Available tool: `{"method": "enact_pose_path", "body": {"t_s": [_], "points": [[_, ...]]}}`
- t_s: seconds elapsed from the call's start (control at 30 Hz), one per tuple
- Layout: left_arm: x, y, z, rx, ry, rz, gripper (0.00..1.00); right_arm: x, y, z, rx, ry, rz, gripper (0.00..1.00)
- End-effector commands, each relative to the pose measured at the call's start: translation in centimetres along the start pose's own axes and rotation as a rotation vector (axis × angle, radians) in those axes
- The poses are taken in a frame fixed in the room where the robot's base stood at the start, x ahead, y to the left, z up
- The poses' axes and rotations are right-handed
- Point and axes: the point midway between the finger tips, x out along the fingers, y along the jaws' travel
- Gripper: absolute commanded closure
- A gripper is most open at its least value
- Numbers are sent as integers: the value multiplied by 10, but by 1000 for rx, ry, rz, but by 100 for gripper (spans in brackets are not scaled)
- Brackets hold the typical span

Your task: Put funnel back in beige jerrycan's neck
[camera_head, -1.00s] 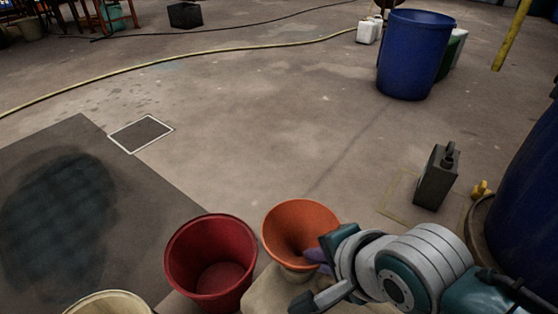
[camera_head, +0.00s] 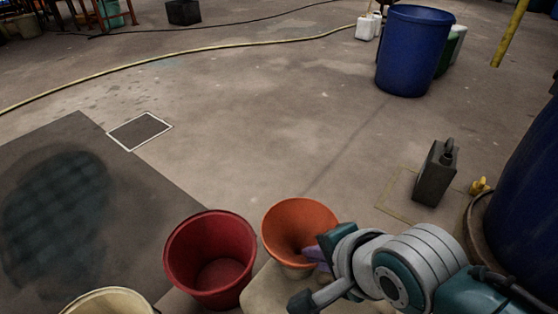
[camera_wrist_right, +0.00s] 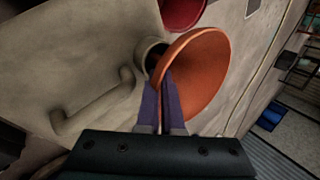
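The orange funnel (camera_head: 298,226) is at the bottom centre of the head view, mouth up, above the beige jerrycan (camera_head: 262,292). In the right wrist view the funnel (camera_wrist_right: 205,70) leans over the jerrycan's round neck (camera_wrist_right: 146,50). Its lower end is at the neck's dark opening; how deep it sits is hidden. The jerrycan's body and handle (camera_wrist_right: 95,103) show at left there. My right gripper (camera_head: 312,256) comes from the right. Its purple fingers (camera_wrist_right: 166,82) are close together on the funnel's side, apparently pinching it. My left gripper is out of view.
A red bucket (camera_head: 210,255) stands close left of the funnel, with a cream tub (camera_head: 110,302) at the bottom left. A dark grey can (camera_head: 435,175) and a large blue vat (camera_head: 525,200) stand at right. The floor beyond is clear up to the blue barrel (camera_head: 411,50).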

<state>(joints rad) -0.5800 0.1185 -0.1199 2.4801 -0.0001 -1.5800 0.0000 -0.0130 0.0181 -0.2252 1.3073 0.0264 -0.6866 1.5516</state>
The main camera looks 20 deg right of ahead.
Motion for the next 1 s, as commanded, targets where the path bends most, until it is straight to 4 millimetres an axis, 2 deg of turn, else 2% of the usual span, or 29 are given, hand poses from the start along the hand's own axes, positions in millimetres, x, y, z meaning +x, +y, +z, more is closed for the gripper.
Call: {"method": "enact_pose_path", "body": {"t_s": [0.77, 1.0], "points": [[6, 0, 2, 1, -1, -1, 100, 8, 5, 0, -1, 0, 0, 100], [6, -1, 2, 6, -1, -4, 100, 8, 5, 0, -1, 0, 0, 73]]}}
